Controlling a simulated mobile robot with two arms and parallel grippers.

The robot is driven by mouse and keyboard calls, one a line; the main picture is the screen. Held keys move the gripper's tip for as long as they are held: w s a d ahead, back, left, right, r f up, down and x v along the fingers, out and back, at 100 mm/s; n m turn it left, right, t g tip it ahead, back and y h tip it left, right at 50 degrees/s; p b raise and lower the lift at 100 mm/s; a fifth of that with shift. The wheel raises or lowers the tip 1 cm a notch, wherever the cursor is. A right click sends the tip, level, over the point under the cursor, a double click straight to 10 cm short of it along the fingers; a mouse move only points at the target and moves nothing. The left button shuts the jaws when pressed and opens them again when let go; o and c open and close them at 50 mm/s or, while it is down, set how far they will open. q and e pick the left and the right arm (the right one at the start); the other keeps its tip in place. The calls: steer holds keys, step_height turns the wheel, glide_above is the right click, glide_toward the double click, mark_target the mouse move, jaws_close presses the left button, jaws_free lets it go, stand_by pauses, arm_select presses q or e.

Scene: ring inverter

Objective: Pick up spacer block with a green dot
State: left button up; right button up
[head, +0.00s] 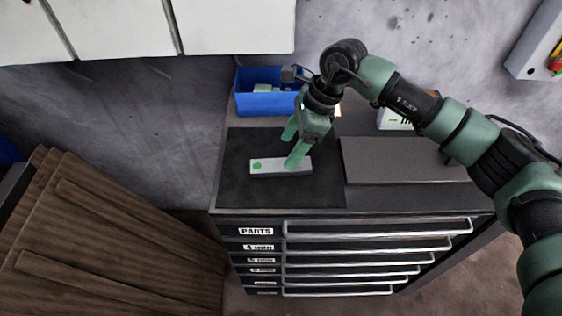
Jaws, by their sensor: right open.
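The spacer block (274,167) is a light grey bar with a green dot near its left end. It lies flat on a dark mat (325,192) on top of the parts cabinet. My right gripper (290,149) is open, with its green fingers pointing down. One fingertip overlaps the block's right part in the picture, and the other is above the block's far side. I cannot tell whether the fingers touch it. My left gripper is not in view.
A blue bin (267,104) with parts in it stands at the back left of the cabinet. A grey raised panel (400,160) lies to the right of the mat. The cabinet's drawers (350,243) face front. Wooden boards (110,235) stand at the left.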

mark_target(277, 164)
steer(key=p+x, duration=0.2)
steer(key=x, duration=0.3)
steer(key=shift+a+f+p, duration=0.15)
steer(key=shift+a+p, duration=0.1)
steer(key=shift+p, duration=0.1)
steer(key=shift+a+f, duration=0.1)
steer(key=shift+f, duration=0.15)
jaws_close()
